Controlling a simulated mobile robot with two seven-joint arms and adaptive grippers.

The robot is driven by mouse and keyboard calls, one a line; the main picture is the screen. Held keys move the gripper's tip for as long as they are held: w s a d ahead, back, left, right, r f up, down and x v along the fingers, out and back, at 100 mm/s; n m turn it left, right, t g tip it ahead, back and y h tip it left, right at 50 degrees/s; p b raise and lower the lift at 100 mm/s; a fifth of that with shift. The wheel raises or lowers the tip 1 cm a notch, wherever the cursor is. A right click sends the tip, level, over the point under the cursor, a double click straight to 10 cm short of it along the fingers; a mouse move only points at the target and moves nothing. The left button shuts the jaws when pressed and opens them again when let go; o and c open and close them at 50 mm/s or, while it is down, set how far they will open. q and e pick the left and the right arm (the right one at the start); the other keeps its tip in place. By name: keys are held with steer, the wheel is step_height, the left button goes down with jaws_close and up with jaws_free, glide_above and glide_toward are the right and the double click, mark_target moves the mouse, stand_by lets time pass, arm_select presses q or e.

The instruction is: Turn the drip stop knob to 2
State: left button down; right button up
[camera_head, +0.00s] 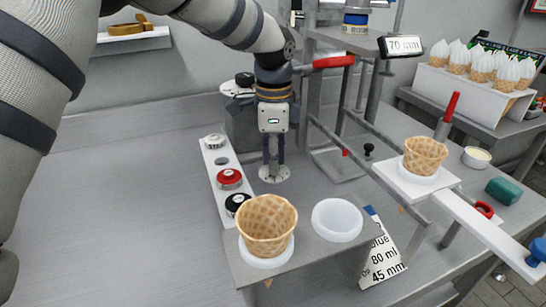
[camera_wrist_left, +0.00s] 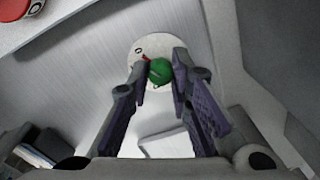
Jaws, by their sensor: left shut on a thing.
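The drip stop knob shows in the left wrist view as a small green knob (camera_wrist_left: 160,71) on a round white dial plate (camera_wrist_left: 137,50). A red mark touches the knob's upper left side, and a "0" mark shows on the dial near it; other dial marks are hidden or unreadable. In the head view only the white dial plate (camera_head: 274,175) shows, and the knob is hidden behind my fingertips. My left gripper (camera_head: 274,163) points down over the dial. In the left wrist view its fingertips (camera_wrist_left: 162,77) are shut on the knob from both sides. My right gripper is not in view.
A strip with white, red (camera_head: 229,178) and black (camera_head: 238,202) knobs stands left of the dial. A waffle cone (camera_head: 267,222) and an empty white ring (camera_head: 337,219) are in front. A red-handled lever (camera_head: 333,62) is close at upper right. The left counter is bare.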

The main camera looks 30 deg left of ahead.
arm_select(q)
steer(key=n, duration=0.3)
steer(key=shift+r+p, duration=0.15)
steer(key=shift+p, duration=0.25)
steer(key=n, duration=0.7)
steer(key=shift+n, duration=0.3)
steer(key=shift+d+f+n, duration=0.1)
steer(key=shift+f+n, duration=0.1)
steer(key=shift+n, duration=1.9)
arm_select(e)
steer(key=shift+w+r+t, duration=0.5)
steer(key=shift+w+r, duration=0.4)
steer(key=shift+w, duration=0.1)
arm_select(q)
steer(key=c, duration=1.4)
jaws_free()
steer(key=shift+c, duration=0.2)
